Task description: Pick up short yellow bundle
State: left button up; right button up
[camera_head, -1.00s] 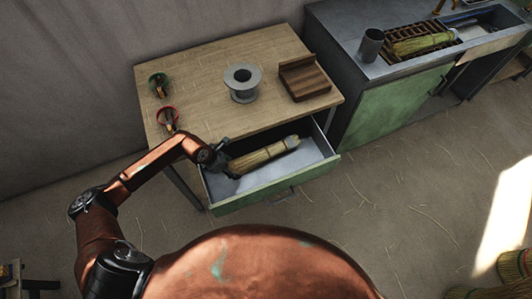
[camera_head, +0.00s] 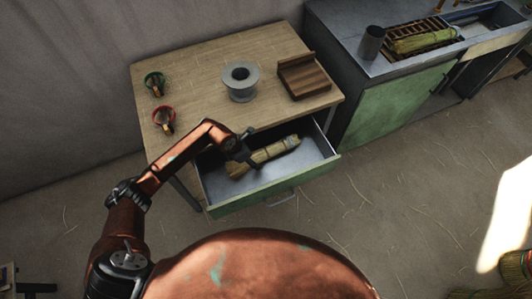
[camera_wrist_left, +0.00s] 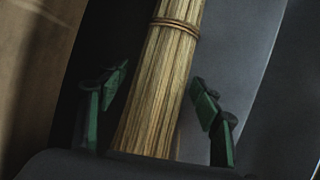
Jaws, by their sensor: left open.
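The short yellow bundle (camera_head: 270,153) is a straw bundle with darker bindings. It lies in the open drawer (camera_head: 270,192) under the wooden table. My left gripper (camera_head: 241,152) is over the drawer at the middle-left part of the bundle and hides part of it. In the left wrist view the bundle (camera_wrist_left: 163,85) runs between the two green fingers of my left gripper (camera_wrist_left: 158,95). The fingers are open, with a gap on each side of the straw. A binding shows beyond the fingertips. My right gripper is out of view.
The wooden table (camera_head: 210,85) carries a grey spool (camera_head: 241,82), a dark wooden block (camera_head: 303,76), and green-handled (camera_head: 155,82) and red-rimmed (camera_head: 164,119) tools. A metal counter at right holds a cup (camera_head: 373,42) and another straw bundle (camera_head: 423,43). The drawer walls surround the bundle.

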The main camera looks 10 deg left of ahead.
pick_arm(q)
jog(key=shift+f, duration=0.15)
dwell(0.6)
jog(key=c, duration=1.3)
